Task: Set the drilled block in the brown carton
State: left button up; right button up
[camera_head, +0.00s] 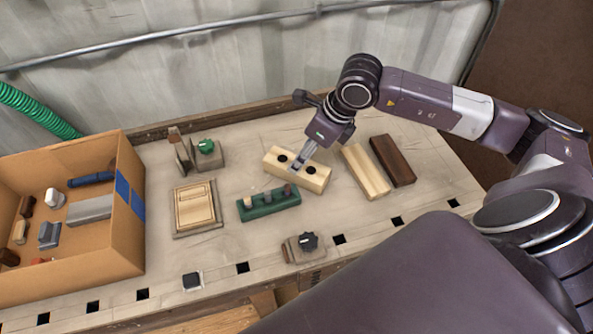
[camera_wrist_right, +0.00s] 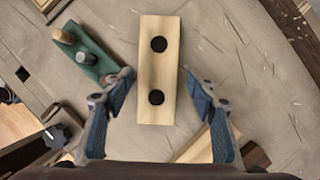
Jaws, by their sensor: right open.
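The drilled block (camera_head: 317,180) is a pale wooden bar with two dark holes, lying on the workbench near its middle. In the right wrist view the drilled block (camera_wrist_right: 158,75) points away from me, its near end between the fingers. My right gripper (camera_head: 299,166) is over the block in the head view; in the wrist view the right gripper (camera_wrist_right: 160,95) is open, with a finger on each side and a gap to the wood. The brown carton (camera_head: 75,250) stands open at the left of the bench, with several items inside. My left gripper is not in view.
A green peg holder (camera_head: 268,206) lies just left of the block. A pale wooden bar (camera_head: 364,172) and a dark brown bar (camera_head: 392,160) lie to its right. A wooden plate (camera_head: 196,207) and a green-knobbed fixture (camera_head: 207,152) stand between block and carton. A black-knobbed fixture (camera_head: 306,246) sits in front.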

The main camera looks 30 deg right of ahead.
jog(key=x, duration=0.3)
jog(key=b+x, duration=0.1)
jog(key=x, duration=0.1)
jog(key=shift+w+a+f+b, duration=0.2)
jog(key=shift+a+f+b, duration=0.1)
jog(key=shift+f, duration=0.05)
jog(key=shift+r, duration=0.2)
jog(key=c, duration=1.3)
